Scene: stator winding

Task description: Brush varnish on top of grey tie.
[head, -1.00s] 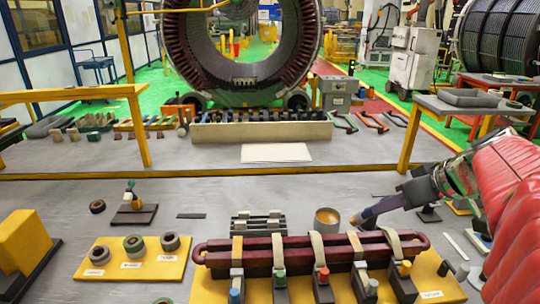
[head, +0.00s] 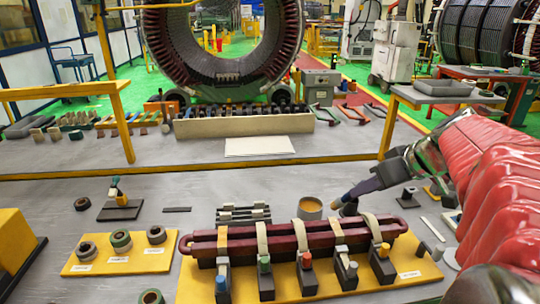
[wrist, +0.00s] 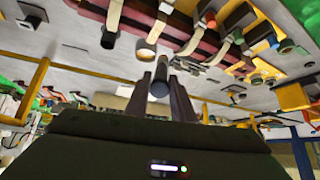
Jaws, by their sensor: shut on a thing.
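My gripper (head: 384,178) is shut on a brush (head: 360,190) with a dark handle. It holds the brush slanting down to the left, its pale tip just right of the varnish cup (head: 310,215). The cup holds amber liquid and stands behind the coil. The dark red coil (head: 320,239) lies across a yellow board, wrapped by several pale ties. The tie at the right (head: 371,225) and the second from left (head: 262,240) look greyish; I cannot surely tell which is the grey one. In the wrist view the fingers (wrist: 160,85) pinch the dark brush end.
Clamps with coloured knobs (head: 306,262) stand along the coil's front. A yellow board with rings (head: 118,262) lies left. A small stand (head: 119,210) is behind it. A yellow rail (head: 220,168) crosses behind.

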